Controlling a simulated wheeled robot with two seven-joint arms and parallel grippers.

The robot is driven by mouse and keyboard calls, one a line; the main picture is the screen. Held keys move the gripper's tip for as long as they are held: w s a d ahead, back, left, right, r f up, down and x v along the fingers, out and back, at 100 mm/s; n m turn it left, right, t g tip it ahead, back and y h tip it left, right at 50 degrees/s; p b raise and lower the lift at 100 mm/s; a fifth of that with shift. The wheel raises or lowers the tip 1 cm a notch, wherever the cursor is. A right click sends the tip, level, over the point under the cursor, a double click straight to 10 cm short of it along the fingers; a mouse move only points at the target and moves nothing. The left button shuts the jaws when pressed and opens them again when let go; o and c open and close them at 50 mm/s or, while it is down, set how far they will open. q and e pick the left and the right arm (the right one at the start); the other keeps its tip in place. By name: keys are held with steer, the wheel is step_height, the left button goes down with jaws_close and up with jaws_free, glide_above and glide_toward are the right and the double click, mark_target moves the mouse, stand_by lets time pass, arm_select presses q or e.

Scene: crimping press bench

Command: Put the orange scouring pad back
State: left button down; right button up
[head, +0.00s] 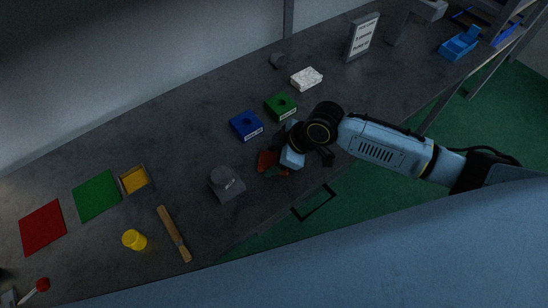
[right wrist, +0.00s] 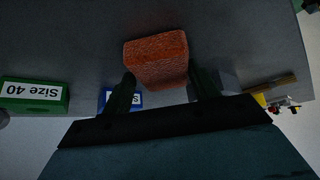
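The orange scouring pad (right wrist: 157,58) shows large in the right wrist view, between the two dark fingers of my right gripper (right wrist: 162,88). Its sides meet the fingertips, and the gripper looks shut on it. In the head view the pad (head: 267,160) is a small orange-red patch at the tip of my right gripper (head: 277,165), over the front part of the bench. The gripper partly hides it. Whether the pad touches the bench is hard to tell. My left gripper is not in view.
Blue (head: 246,126) and green (head: 281,106) labelled blocks stand behind the gripper. A grey block with a round top (head: 226,182) is to its left. Farther left are a wood-handled tool (head: 174,234), yellow cylinder (head: 134,240), small yellow tray (head: 134,179), and green (head: 96,195) and red (head: 43,228) mats.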

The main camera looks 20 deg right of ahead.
steer(key=shift+o, duration=0.2)
steer(key=shift+s+a+f, duration=0.1)
steer(key=shift+s+f, duration=0.45)
steer(key=shift+r+g, duration=0.2)
steer(key=shift+g, duration=0.1)
steer(key=p+v, duration=0.1)
steer(key=v, duration=1.2)
steer(key=shift+w+a+r, duration=0.25)
steer(key=shift+a, duration=0.05)
